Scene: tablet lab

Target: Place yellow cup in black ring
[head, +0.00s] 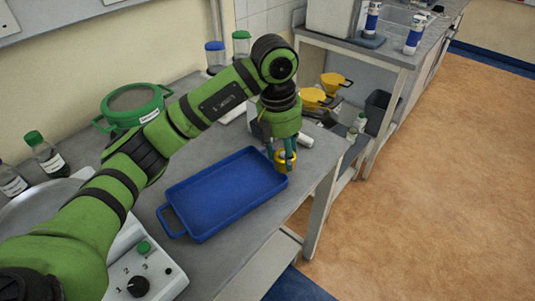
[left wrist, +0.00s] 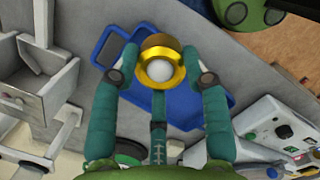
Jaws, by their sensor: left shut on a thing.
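The yellow cup (head: 285,155) is held between the fingers of my left gripper (head: 283,163), over the right end of the blue tray. In the left wrist view the yellow cup (left wrist: 161,67) shows its round shiny rim and a pale inside. Whether the cup touches the tray below is hard to tell. I cannot make out the black ring for certain in either view. My right gripper is in neither view.
The blue tray (head: 173,222) lies empty along the grey bench's front edge. A green-rimmed round vessel (head: 163,93) and bottles (head: 45,152) stand behind it. A control box (head: 170,270) is near left. Yellow vessels (head: 335,83) sit on the shelf beyond. The floor at right is clear.

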